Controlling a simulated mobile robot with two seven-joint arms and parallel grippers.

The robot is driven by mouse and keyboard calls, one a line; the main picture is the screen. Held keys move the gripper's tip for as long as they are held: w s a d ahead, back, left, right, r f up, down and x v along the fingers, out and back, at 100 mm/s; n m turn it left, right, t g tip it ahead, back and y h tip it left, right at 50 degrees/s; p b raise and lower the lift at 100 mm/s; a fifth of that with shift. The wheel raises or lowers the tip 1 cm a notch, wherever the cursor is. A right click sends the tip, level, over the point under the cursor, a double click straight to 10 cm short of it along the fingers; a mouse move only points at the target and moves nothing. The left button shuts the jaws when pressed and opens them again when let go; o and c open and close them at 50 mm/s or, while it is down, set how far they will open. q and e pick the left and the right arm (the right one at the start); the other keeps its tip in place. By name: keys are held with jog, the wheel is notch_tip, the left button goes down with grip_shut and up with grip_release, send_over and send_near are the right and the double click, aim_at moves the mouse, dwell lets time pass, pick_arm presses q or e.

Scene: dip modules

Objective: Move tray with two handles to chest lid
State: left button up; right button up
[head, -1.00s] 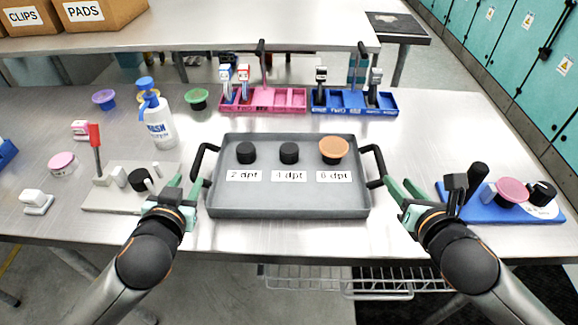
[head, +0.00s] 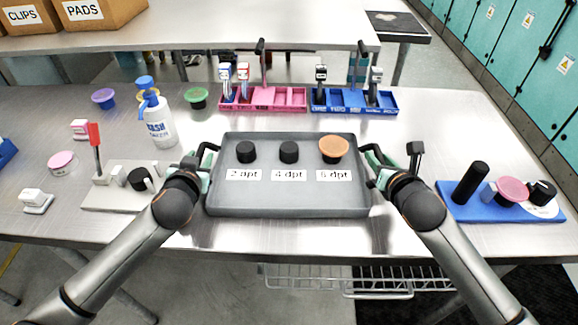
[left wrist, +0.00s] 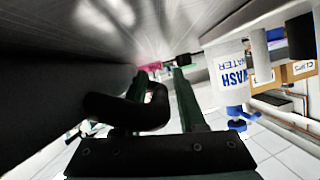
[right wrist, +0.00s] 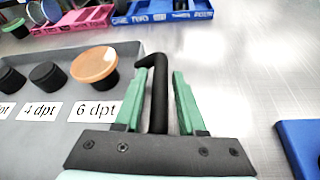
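The grey tray (head: 290,202) lies flat on the metal table, with a black handle at each side. It carries two black round pieces (head: 289,152) and an orange-topped piece (head: 333,149) behind three "dpt" labels. My left gripper (head: 201,165) is at the left handle (head: 210,148); in the left wrist view the handle (left wrist: 157,105) lies between its open fingers. My right gripper (head: 384,165) is at the right handle (head: 370,150); in the right wrist view the handle (right wrist: 158,98) stands between open fingers with gaps on both sides. I cannot make out a chest lid.
A pink rack (head: 262,107) and a blue rack (head: 333,111) stand behind the tray. A wash bottle (head: 159,128) and a grey board (head: 116,206) are at left. A blue board (head: 453,210) is at right. A second table (head: 200,42) stands behind.

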pick_arm(q)
grip_shut()
pick_arm(e)
grip_shut()
dwell(1.0)
